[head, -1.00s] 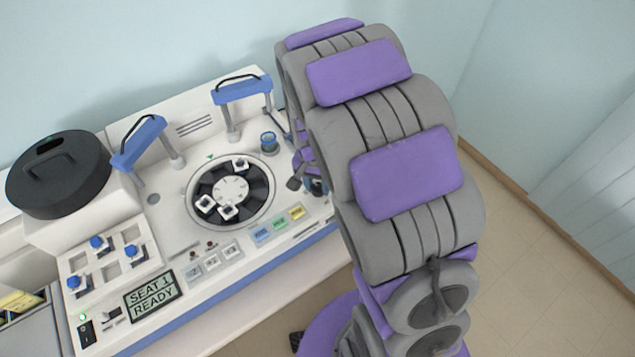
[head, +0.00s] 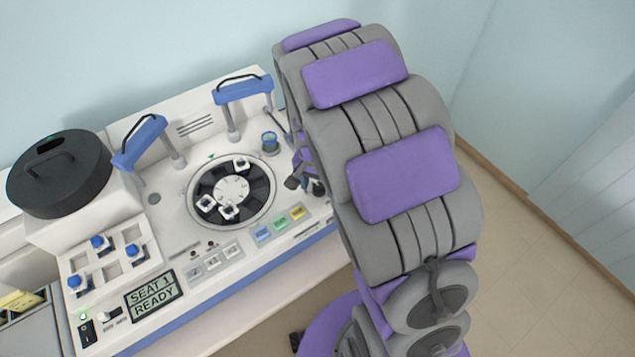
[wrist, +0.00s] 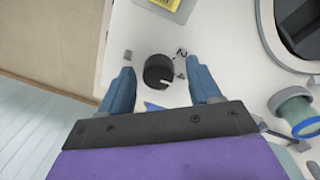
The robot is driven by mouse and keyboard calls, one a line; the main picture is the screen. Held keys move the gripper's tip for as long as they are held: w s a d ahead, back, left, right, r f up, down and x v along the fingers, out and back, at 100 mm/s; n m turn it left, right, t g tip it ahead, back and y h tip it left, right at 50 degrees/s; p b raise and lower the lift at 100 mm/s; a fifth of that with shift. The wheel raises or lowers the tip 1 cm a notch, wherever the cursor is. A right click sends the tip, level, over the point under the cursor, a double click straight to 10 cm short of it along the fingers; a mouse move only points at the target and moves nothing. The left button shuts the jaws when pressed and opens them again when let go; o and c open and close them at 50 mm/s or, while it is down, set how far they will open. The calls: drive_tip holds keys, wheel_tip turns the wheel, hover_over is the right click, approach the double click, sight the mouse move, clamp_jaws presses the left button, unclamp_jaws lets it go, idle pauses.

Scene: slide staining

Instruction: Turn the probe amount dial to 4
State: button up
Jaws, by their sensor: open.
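The probe amount dial (wrist: 158,72) is a round dark knob on the white machine top in the wrist view. Small dark marks lie at its right side; one looks like a 2. A pale line shows near its lower right edge, but I cannot tell its setting. My gripper (wrist: 161,76) is open, with one blue finger to the left and one to the right of the dial. I see no finger touching it, and the height gap is unclear.
The staining machine has a round carousel (head: 231,192) holding several white slide seats. A blue-rimmed cup (head: 269,141) stands near my gripper. Blue-handled arms (head: 242,90), coloured buttons (head: 280,223) and a display reading "SEAT 1 READY" (head: 153,296) are also there.

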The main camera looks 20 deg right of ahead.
sight(314, 185)
drive_tip(key=shift+w+r, duration=0.1)
drive_tip(key=shift+r, duration=0.4)
wheel_tip(314, 185, up, 16)
drive_tip(key=shift+w+a+r, duration=0.15)
drive_tip(key=shift+w+a, duration=0.1)
drive_tip(key=shift+a, duration=0.15)
